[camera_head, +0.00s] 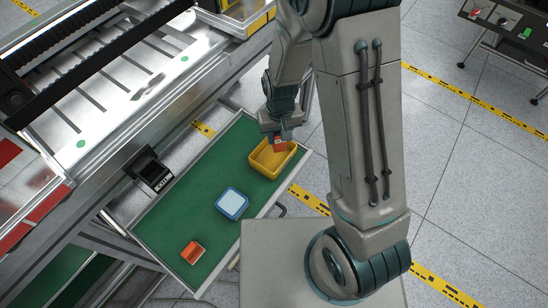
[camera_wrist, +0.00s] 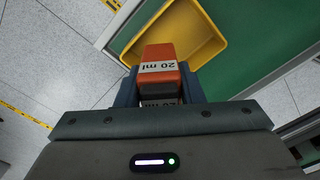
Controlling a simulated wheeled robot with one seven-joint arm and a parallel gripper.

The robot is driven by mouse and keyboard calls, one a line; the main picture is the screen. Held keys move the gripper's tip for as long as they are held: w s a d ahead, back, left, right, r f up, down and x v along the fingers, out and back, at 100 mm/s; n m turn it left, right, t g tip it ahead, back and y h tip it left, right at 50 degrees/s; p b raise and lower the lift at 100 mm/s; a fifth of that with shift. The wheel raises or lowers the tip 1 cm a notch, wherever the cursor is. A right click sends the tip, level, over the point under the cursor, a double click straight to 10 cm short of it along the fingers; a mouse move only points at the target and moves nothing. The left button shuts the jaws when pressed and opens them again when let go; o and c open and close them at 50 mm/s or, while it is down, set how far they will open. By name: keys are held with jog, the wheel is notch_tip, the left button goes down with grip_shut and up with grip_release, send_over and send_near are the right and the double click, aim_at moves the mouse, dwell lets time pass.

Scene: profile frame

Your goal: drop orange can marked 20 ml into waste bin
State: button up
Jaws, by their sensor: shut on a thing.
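An orange can with a white "20 ml" label (camera_wrist: 160,68) is held between the fingers of my gripper (camera_wrist: 158,92) in the wrist view. In the head view my gripper (camera_head: 280,132) is over the yellow bin (camera_head: 265,172), with the can (camera_head: 280,146) below it. The wrist view shows the yellow bin (camera_wrist: 206,22) just beyond the can. The bin looks open at the top, and the visible part of its inside is bare. How high the can is above the bin floor I cannot tell.
The bin stands at the far end of a green-topped bench (camera_head: 180,207). A blue-and-white box (camera_head: 232,204) and a small orange container (camera_head: 193,252) stand on the same bench. A machine with a metal frame (camera_head: 110,85) runs along its left side.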

jog(key=o, duration=1.1)
notch_tip(320, 180, up, 14)
jog(key=shift+f+p, duration=0.1)
jog(key=shift+p, duration=0.6)
jog(key=s+d+r+m+t+p, duration=0.1)
jog(key=s+d+r, duration=0.3)
jog(key=s+d+r+t+p, duration=0.1)
jog(key=s+d+r, duration=0.3)
jog(key=r, duration=0.1)
jog(key=s+d+r+m+p, duration=0.1)
jog(key=s+d+r+p, duration=0.1)
jog(key=s+d+r, duration=0.2)
jog(key=shift+r+m+t, duration=0.3)
jog(key=shift+r+t, duration=0.1)
jog(key=shift+r, duration=0.35)
